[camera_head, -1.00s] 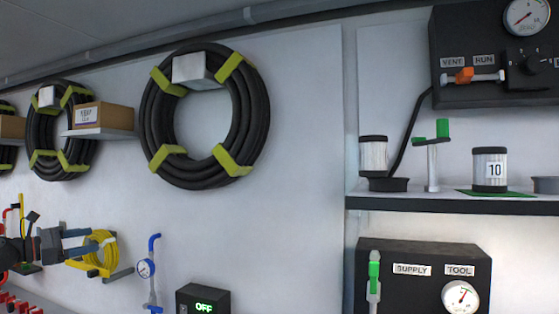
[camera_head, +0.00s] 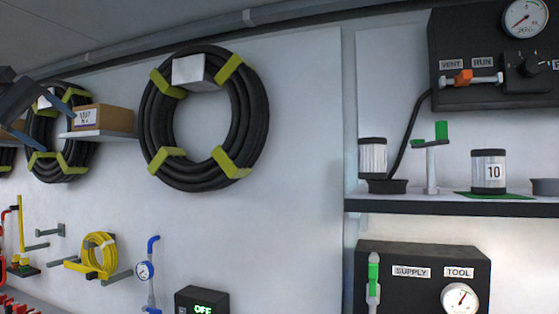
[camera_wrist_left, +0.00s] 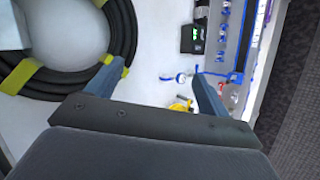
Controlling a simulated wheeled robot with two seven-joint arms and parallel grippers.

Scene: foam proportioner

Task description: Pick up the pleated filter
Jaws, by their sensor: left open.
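Two pleated white canisters with black caps stand on the shelf at the right of the head view. One, a plain pleated filter (camera_head: 372,157), is at the shelf's left end, at a black ring-shaped base. The other filter (camera_head: 488,172) bears a "10" label and stands on a green mat. My left gripper (camera_head: 76,105) is open and empty at the upper left, in front of a hose coil and far from both canisters. In the left wrist view, its spread fingers (camera_wrist_left: 158,75) have nothing between them. My right gripper is not in view.
The shelf (camera_head: 430,206) also holds a green-topped grey post (camera_head: 432,165) and black round cups. A black panel (camera_head: 495,75) hangs above and another (camera_head: 425,275) below. A large hose coil (camera_head: 204,118) and a boxed ledge (camera_head: 100,134) are on the wall left of the shelf.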

